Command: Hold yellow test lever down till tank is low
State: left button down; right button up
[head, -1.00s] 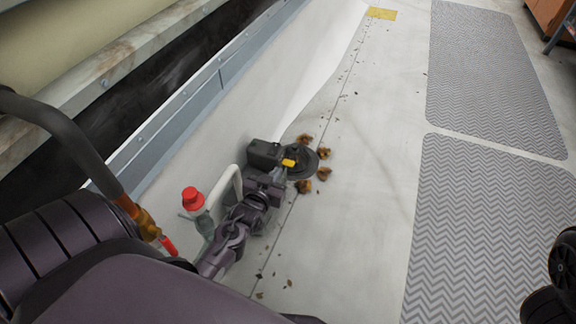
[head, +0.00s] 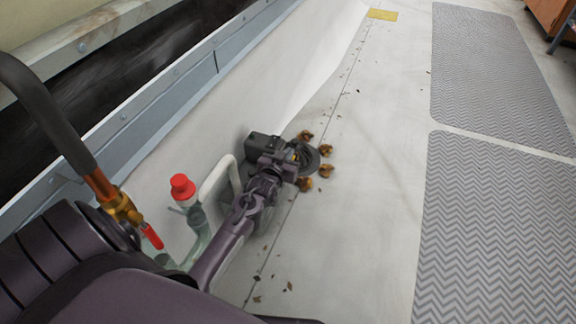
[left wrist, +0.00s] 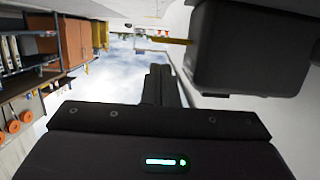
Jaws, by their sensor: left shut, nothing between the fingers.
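The yellow test lever (head: 294,156) is a small tab beside a dark box (head: 263,142) low against the pale wall. In the head view it is mostly hidden behind my left gripper (head: 288,164). In the left wrist view the yellow lever (left wrist: 172,41) sticks out leftward from the dark box (left wrist: 250,45), above the closed fingers (left wrist: 158,82). My left gripper is shut and empty, close to the lever; I cannot tell whether it touches. No tank level is readable. My right gripper is out of view.
A round dark drain (head: 318,158) has several brown leaf clumps around it. A white pipe (head: 215,180) and a red-capped fitting (head: 183,187) stand beside my left arm. A copper pipe with a red-handled valve (head: 151,235) is at left.

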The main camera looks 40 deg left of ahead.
pick_arm(q)
jog(key=shift+f+b, duration=0.4)
jog(key=shift+f, duration=0.4)
jog(key=shift+f, duration=1.05)
dwell(5.7)
